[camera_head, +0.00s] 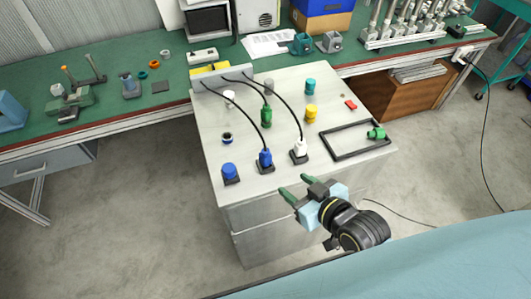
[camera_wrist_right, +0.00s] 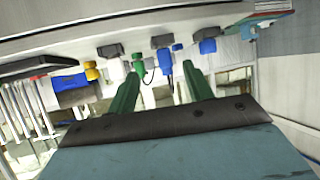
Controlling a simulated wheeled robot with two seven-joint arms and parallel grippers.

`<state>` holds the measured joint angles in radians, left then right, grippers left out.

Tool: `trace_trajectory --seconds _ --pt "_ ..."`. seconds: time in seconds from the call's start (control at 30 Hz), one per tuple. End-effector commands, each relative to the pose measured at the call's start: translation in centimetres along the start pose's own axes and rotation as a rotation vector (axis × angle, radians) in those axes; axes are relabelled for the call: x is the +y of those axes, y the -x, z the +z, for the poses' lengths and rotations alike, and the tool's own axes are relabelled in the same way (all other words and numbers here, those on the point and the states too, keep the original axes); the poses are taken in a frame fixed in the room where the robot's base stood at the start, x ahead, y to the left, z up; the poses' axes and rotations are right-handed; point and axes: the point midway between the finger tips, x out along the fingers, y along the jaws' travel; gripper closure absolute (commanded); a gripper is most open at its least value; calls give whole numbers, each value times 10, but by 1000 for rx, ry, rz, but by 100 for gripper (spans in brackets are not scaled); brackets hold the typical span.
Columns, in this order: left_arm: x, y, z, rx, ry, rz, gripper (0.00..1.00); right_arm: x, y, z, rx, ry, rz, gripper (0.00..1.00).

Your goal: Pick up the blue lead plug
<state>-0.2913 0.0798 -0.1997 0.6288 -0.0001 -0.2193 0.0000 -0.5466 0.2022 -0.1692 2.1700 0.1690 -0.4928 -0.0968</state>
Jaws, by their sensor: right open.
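The blue lead plug (camera_head: 265,157) stands upright on a dark square base near the front edge of the grey cabinet top (camera_head: 215,150), with a black lead rising from it. A blue plug in the wrist view (camera_wrist_right: 165,60), between my fingertips in the picture, seems to be it. My right gripper (camera_head: 294,184) has green fingers, open and empty. It is in front of the cabinet's edge, to the right of the blue lead plug and apart from it. In the wrist view the fingers (camera_wrist_right: 162,80) point toward the plugs. My left gripper is out of view.
A blue piece (camera_head: 230,172) without a lead stands left of the plug, a white lead plug (camera_head: 299,147) right, a green lead plug (camera_head: 266,117) behind. Their leads arch to a grey panel (camera_head: 222,80). A black frame (camera_head: 345,153) and green piece (camera_head: 376,133) lie at right.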

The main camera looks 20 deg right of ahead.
Motion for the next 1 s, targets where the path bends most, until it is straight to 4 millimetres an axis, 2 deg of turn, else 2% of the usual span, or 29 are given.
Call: trace_trajectory --seconds 0.03,0.13,0.5,0.77,1.0 --pt "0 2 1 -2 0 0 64 -1 4 -13 37 3 -5 49" --pt "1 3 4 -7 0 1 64 -2 -1 -24 74 4 -7 49" --pt "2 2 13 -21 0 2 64 -2 -65 -28 75 3 -7 49" --pt "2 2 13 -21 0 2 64 -3 -84 -30 74 3 -7 49" --pt "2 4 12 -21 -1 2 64 -3 -117 -34 74 2 -7 49"
